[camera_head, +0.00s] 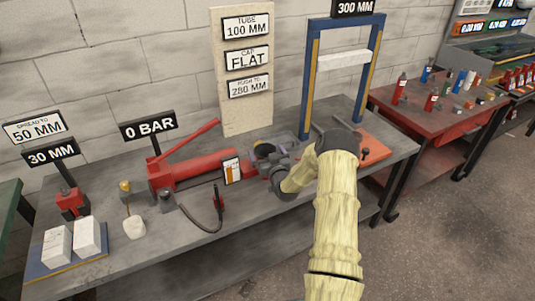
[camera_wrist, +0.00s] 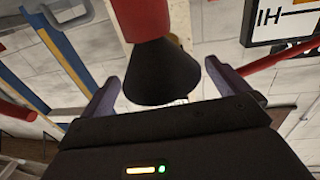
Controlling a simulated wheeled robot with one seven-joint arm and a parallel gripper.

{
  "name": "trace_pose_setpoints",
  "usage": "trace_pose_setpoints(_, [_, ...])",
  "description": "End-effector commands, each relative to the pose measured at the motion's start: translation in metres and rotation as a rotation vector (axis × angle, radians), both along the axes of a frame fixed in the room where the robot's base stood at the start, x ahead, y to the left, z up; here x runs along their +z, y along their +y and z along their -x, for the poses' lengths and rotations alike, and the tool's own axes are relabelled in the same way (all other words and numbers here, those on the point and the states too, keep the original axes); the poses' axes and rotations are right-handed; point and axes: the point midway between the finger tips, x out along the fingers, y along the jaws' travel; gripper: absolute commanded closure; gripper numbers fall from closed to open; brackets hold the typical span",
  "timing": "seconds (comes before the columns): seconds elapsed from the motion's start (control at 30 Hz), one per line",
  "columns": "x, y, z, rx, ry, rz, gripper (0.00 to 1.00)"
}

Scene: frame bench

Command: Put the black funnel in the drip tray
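The black funnel (camera_wrist: 160,75) shows in the wrist view as a dark cone against a red cylindrical part (camera_wrist: 145,18). My gripper (camera_wrist: 162,88) is open, with one finger on each side of the funnel and a visible gap on both sides. In the head view my gripper (camera_head: 267,158) is at the right end of the red pump, and the funnel is hard to make out there. A bluish-grey shallow shape (camera_head: 286,139) just behind my gripper may be the drip tray; my arm partly hides it.
The red pump (camera_head: 190,172) with its raised lever and black hose lies left of my gripper. A blue press frame (camera_head: 312,75) and an orange-red plate (camera_head: 385,153) stand to the right. White blocks (camera_head: 72,240) sit at the bench's left. The front bench top is fairly clear.

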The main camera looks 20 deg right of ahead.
Motion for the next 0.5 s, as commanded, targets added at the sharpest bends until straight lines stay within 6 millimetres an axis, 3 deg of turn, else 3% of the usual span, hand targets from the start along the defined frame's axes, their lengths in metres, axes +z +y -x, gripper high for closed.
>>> trace_pose_setpoints(0.2, [-0.003, -0.001, 0.001, -0.002, 0.001, -0.002, 0.0])
trace_pose_setpoints(0.5, [-0.005, 0.002, 0.04, -0.001, 0.002, 0.0, 0.0])
